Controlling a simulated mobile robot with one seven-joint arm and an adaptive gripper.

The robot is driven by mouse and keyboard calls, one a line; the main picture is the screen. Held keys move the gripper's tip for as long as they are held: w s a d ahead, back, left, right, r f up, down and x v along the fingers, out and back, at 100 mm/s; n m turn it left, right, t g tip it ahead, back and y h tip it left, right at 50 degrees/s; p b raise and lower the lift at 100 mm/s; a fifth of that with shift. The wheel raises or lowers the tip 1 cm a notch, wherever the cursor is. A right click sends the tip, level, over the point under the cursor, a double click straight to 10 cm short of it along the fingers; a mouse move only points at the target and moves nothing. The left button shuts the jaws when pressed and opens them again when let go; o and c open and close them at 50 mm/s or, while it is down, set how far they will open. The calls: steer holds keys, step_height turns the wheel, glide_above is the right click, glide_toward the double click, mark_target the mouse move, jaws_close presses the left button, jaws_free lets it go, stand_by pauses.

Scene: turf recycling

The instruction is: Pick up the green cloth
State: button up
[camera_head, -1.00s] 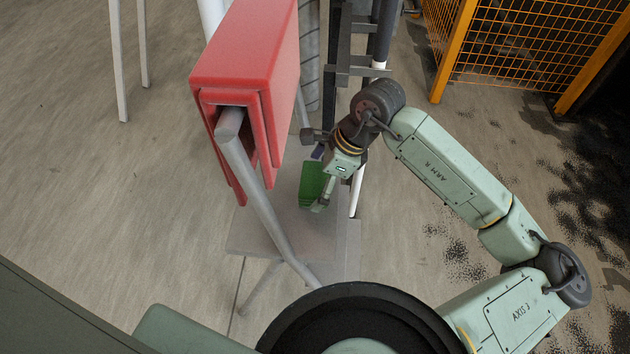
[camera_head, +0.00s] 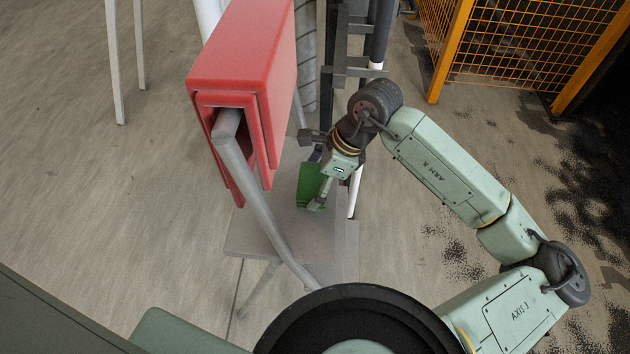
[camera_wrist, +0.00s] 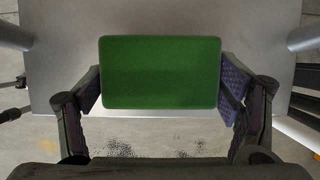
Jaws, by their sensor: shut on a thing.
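The green cloth (camera_head: 310,186) looks like a flat, folded rectangle with rounded corners. In the head view it is at my gripper (camera_head: 322,190), above the grey metal shelf (camera_head: 262,238), partly hidden by the fingers. In the wrist view the green cloth (camera_wrist: 160,72) lies between the two finger pads of my gripper (camera_wrist: 161,85), one pad at its left edge and one at its right. My gripper is shut on it. I cannot tell whether its underside touches the grey surface (camera_wrist: 75,50).
A red folded panel (camera_head: 245,70) hangs on a grey tubular frame (camera_head: 255,190) close to the left of my gripper. Dark and white uprights (camera_head: 378,45) stand just behind. An orange mesh fence (camera_head: 520,45) is at the back right. Open floor (camera_head: 90,190) lies left.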

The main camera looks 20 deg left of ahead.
mark_target(312, 179)
steer(key=shift+r, duration=0.45)
step_height(312, 179, up, 2)
steer(key=shift+r+b, duration=0.1)
steer(key=shift+b, duration=0.45)
steer(key=s+d+b, duration=0.1)
steer(key=s, duration=0.2)
steer(key=s+d+b, duration=0.1)
steer(key=s+b, duration=0.1)
steer(key=s, duration=0.2)
steer(key=s+d+b, duration=0.2)
steer(key=s, duration=0.1)
steer(key=shift+s+d+r, duration=0.1)
steer(key=shift+s+r, duration=0.05)
steer(key=s+b, duration=0.1)
steer(key=b, duration=0.2)
steer(key=shift+d, duration=0.2)
steer(key=shift+s+d+r+b, duration=0.2)
steer(key=shift+s+b, duration=0.45)
steer(key=shift+b, duration=0.5)
steer(key=shift+s+d+r+b, duration=0.3)
steer(key=shift+s+b, duration=0.15)
steer(key=shift+s, duration=0.15)
steer(key=shift+s+d+r+b, duration=0.15)
steer(key=shift+s+r+b, duration=0.1)
steer(key=shift+s+b, duration=0.25)
steer(key=o, duration=0.6)
steer(key=c, duration=0.5)
